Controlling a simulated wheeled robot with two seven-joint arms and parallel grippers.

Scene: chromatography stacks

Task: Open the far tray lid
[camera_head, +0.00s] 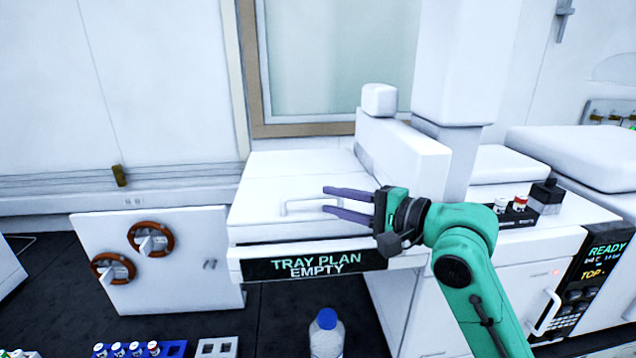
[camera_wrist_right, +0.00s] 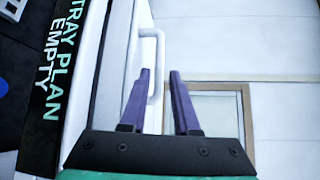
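A closed white lid (camera_head: 275,180) with a white bar handle (camera_head: 300,207) lies flat on the white unit in the middle of the head view. I cannot tell from a label that it is the far tray lid. My right gripper (camera_head: 324,200) comes in from the right, its two purple fingers apart and pointing left at the handle's right end. In the right wrist view the handle (camera_wrist_right: 160,62) shows beyond and between the fingertips (camera_wrist_right: 160,75). I cannot tell whether they touch it; the gripper is not closed on it. My left gripper is out of view.
A sign reading "TRAY PLAN EMPTY" (camera_head: 315,263) is on the unit's front. A white block (camera_head: 402,150) and column rise behind my right gripper. A blue-capped bottle (camera_head: 327,335) and vial racks (camera_head: 138,349) stand in front below. A small vial holder (camera_head: 515,212) sits at right.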

